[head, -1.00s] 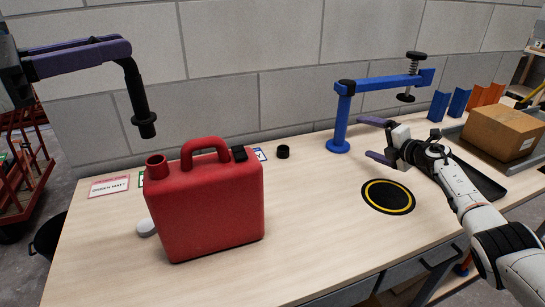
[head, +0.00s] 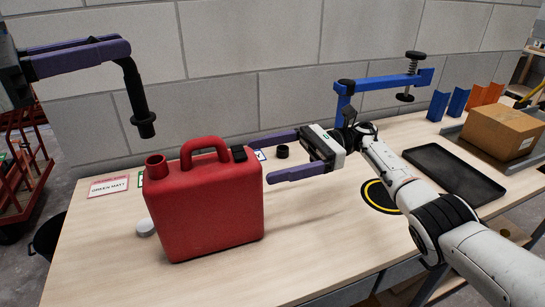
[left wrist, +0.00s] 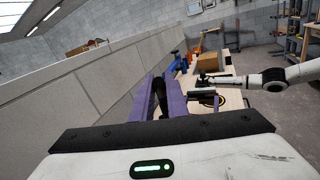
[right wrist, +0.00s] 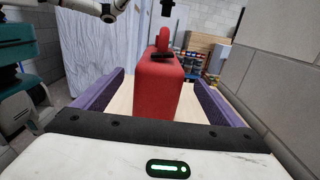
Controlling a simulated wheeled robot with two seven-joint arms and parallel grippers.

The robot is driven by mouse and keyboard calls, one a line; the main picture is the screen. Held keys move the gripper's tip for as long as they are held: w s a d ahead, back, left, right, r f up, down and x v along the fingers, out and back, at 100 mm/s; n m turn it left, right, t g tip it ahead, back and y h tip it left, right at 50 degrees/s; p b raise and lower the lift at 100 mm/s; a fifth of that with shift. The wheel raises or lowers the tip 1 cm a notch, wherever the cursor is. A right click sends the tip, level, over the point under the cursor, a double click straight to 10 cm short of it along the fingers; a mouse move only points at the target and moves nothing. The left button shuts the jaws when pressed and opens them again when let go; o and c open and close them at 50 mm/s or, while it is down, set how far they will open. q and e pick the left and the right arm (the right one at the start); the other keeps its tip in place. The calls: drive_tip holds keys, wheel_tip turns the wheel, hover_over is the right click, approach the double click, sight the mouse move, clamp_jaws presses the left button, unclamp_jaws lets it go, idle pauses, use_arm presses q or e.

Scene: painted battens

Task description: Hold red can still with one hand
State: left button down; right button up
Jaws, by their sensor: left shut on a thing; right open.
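The red can (head: 208,205) stands upright on the workbench. Its neck is at the left, and a black fitting sits at its top right. In the right wrist view the can (right wrist: 160,88) is between my spread fingers, ahead of the palm. My right gripper (head: 268,158) is open at the can's right side; the far finger's tip reaches the can's top right corner, and I cannot tell whether either finger touches it. My left gripper (head: 124,50) is shut on a black bent spout (head: 133,90), held above and left of the can; it also shows in the left wrist view (left wrist: 160,95).
A blue clamp stand (head: 385,83) stands behind my right arm. A black-and-yellow round mat (head: 377,196), a dark tray (head: 455,173) and a cardboard box (head: 503,130) lie to the right. A small black ring (head: 282,152) and a white disc (head: 146,228) are near the can.

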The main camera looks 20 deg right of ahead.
sight(215, 169)
drive_tip(key=a, duration=1.2)
drive_tip(key=shift+c, duration=0.5)
drive_tip(key=c, duration=2)
drive_tip(key=shift+d, duration=0.1)
drive_tip(key=shift+c, duration=0.2)
